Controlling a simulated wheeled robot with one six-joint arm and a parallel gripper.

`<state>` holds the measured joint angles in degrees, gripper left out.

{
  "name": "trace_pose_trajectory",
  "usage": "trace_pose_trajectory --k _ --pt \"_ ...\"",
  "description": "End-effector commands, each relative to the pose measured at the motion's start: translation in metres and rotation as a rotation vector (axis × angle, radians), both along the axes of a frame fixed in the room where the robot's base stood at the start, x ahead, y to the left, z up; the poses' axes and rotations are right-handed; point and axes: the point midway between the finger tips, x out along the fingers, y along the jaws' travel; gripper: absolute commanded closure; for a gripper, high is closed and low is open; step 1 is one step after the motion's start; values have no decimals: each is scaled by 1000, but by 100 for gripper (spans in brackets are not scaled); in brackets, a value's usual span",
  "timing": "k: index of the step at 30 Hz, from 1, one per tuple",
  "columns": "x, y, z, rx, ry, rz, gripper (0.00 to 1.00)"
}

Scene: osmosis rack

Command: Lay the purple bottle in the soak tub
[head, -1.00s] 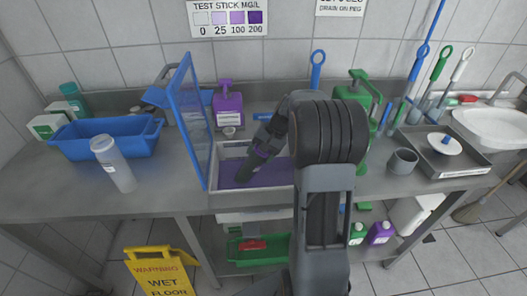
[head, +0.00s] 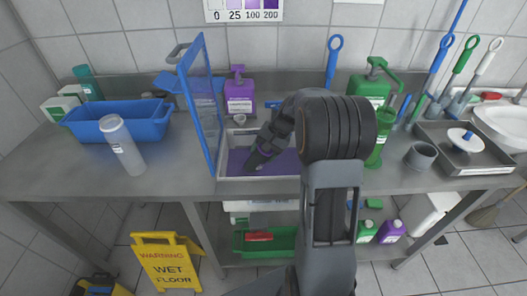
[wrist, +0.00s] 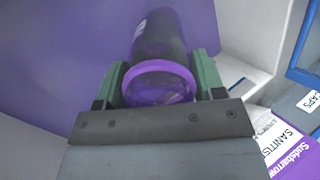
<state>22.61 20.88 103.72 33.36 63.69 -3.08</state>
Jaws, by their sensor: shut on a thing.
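The purple bottle (wrist: 160,55) has a dark body and a purple ring at its near end. My gripper (wrist: 160,80) is shut on it, with one green finger on each side. In the head view the bottle's dark end (head: 254,160) slants down to the left inside the soak tub (head: 262,184). In the head view my gripper (head: 268,146) is over the tub and partly hidden by my arm. I cannot tell whether the bottle touches the liquid.
A blue tray (head: 115,128) and a frosted bottle (head: 122,147) stand left of the lid. A purple jug (head: 239,98) is behind the tub. A green pump jug (head: 376,90), a grey cup (head: 421,156) and a steel tray (head: 465,160) are at the right.

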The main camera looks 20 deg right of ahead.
Motion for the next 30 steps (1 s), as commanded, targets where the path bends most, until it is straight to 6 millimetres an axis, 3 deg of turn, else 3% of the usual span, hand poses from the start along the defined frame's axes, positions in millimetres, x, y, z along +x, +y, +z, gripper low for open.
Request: trace_pose_trajectory --k 25,26,30 --pt "0 0 -2 0 0 0 77" --pt "0 0 -2 0 0 0 36" --pt "0 0 -2 0 0 0 23"
